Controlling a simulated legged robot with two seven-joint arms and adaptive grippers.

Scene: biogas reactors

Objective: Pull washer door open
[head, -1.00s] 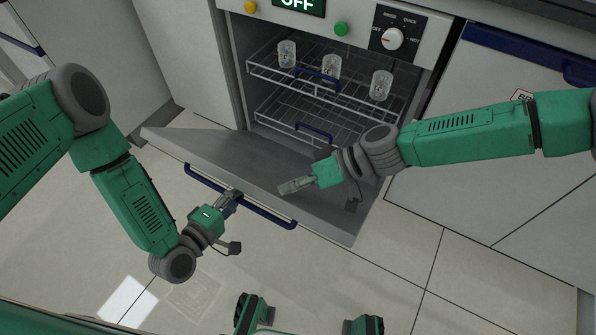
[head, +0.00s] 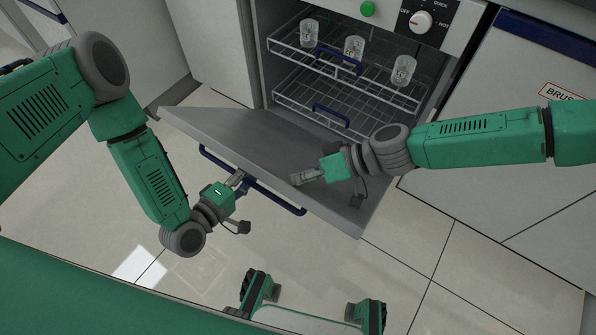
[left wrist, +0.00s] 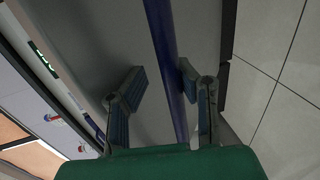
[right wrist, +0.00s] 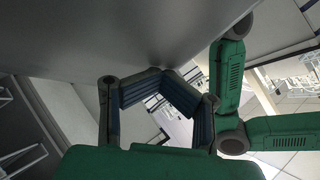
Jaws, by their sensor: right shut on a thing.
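The washer door (head: 260,140) is a grey panel hinged at the bottom and tilted partly down, with a blue bar handle (head: 275,195) on its outer side. My left gripper (head: 238,180) is at this handle. In the left wrist view, its fingers (left wrist: 160,85) stand apart on either side of the blue handle (left wrist: 168,60). My right gripper (head: 297,180) is over the door's inner side near the upper edge. In the right wrist view, its fingertips (right wrist: 165,75) come together at the door's edge (right wrist: 120,60); the exact contact is hard to see.
Inside the washer, two wire racks (head: 350,100) have blue handles; several glass beakers (head: 354,48) stand on the upper one. A control knob (head: 420,22) and green button (head: 368,9) are above. A white cabinet (head: 490,110) stands at right. Tiled floor (head: 430,265) lies in front.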

